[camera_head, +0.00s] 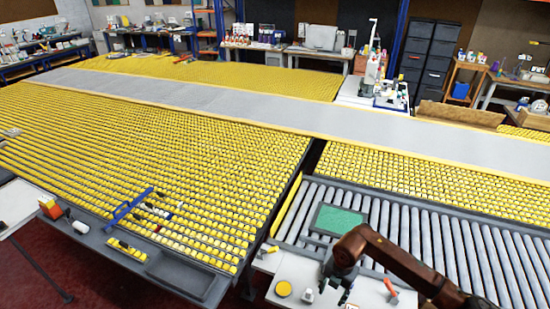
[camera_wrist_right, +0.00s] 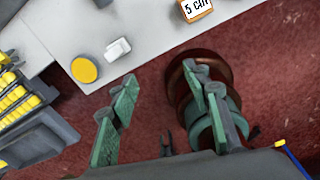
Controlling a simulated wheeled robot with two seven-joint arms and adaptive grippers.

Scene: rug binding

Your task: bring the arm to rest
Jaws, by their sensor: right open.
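My right arm, reddish brown, comes in from the lower right in the head view. Its gripper (camera_head: 338,284) hangs over the front of the white worktop (camera_head: 268,262). In the right wrist view the two green fingers of my right gripper (camera_wrist_right: 163,82) stand apart with nothing between them. Dark red floor shows below and between them, beyond the edge of the white worktop (camera_wrist_right: 58,22). My left gripper is not seen in the head view.
A yellow disc (camera_head: 284,289), a small white block (camera_head: 308,296) and an orange-handled tool (camera_head: 390,287) lie on the worktop. A green pad (camera_head: 338,220) lies behind the gripper by the grey rollers (camera_head: 480,245). A grey tray (camera_head: 190,275) edges the yellow-roller table at left.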

